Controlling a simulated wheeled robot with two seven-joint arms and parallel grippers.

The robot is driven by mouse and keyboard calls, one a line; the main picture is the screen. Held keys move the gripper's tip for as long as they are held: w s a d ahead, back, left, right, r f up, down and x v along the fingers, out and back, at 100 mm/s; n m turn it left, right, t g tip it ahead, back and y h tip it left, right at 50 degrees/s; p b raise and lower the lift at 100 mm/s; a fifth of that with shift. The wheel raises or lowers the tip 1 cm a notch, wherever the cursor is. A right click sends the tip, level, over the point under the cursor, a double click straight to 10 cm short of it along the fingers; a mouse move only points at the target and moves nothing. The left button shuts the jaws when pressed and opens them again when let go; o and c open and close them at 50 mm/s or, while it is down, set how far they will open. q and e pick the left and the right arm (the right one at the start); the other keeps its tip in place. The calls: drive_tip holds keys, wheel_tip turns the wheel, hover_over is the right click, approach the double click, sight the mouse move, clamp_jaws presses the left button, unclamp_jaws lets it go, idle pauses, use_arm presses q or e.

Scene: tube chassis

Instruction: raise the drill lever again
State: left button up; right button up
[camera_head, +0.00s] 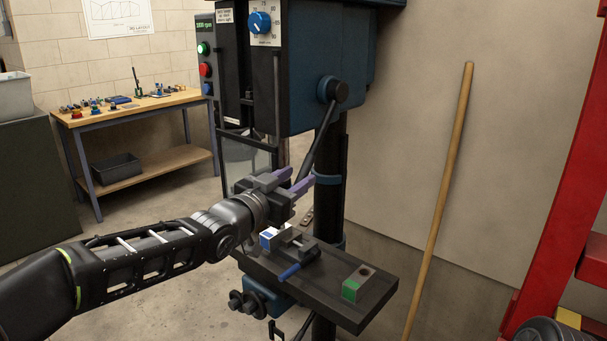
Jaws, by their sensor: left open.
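The drill press has a blue head (304,75) on a dark column (329,215). The black drill lever (318,143) comes off a round hub (337,90) on the head's right side and slants down and to the left. My left gripper (293,180) is open, its purple-tipped fingers pointing right at the lever's lower end. That end appears to be between or just behind the fingers; I cannot tell whether they touch it. My right gripper is not in view.
Below my left gripper, the drill table (365,310) bears a vise (285,243) with a blue handle and a green-marked block (358,284). A wooden pole (440,200) leans on the wall. A workbench (135,115) with small parts stands back left. A red frame (565,190) stands right.

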sight(300, 176)
use_arm(q)
drive_tip(key=shift+x, duration=1.75)
clamp_jaws()
